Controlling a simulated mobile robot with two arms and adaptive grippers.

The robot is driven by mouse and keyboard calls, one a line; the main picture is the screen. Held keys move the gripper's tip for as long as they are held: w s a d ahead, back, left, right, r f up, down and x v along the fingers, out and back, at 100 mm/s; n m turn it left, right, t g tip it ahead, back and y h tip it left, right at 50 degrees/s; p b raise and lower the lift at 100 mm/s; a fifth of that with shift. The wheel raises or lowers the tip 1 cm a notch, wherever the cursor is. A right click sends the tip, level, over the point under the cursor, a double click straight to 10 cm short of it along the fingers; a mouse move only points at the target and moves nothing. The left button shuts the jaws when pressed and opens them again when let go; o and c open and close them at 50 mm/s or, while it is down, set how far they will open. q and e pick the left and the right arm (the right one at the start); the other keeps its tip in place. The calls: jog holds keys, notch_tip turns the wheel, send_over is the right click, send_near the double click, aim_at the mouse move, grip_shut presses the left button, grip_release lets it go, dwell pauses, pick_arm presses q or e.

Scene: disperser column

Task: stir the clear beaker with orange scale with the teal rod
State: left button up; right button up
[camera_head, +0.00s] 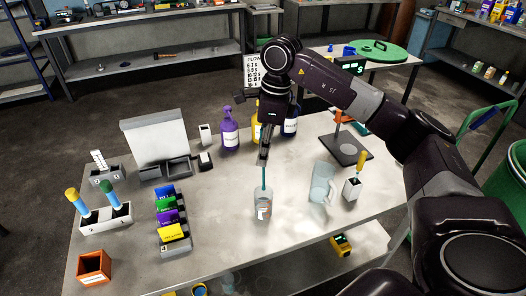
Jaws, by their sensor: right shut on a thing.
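My right gripper (264,157) is over the middle of the table, pointing down and shut on the teal rod (264,176). The rod hangs nearly upright from the fingers. Its lower end overlaps the mouth of a clear beaker (263,208) standing upright on the table. I cannot tell how deep the rod reaches inside. The beaker's scale is too small for me to be sure of its colour. My left gripper is not in view.
A clear jug (322,184) and a white holder (352,188) with a yellow-handled tool stand to the right. A card rack (176,243) stands to the left. Bottles, including a purple one (230,130), stand behind the gripper. The table front beside the beaker is clear.

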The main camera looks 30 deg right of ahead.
jog(key=shift+r+p, duration=1.85)
jog(key=shift+r, duration=0.75)
jog(key=shift+w+f, duration=0.1)
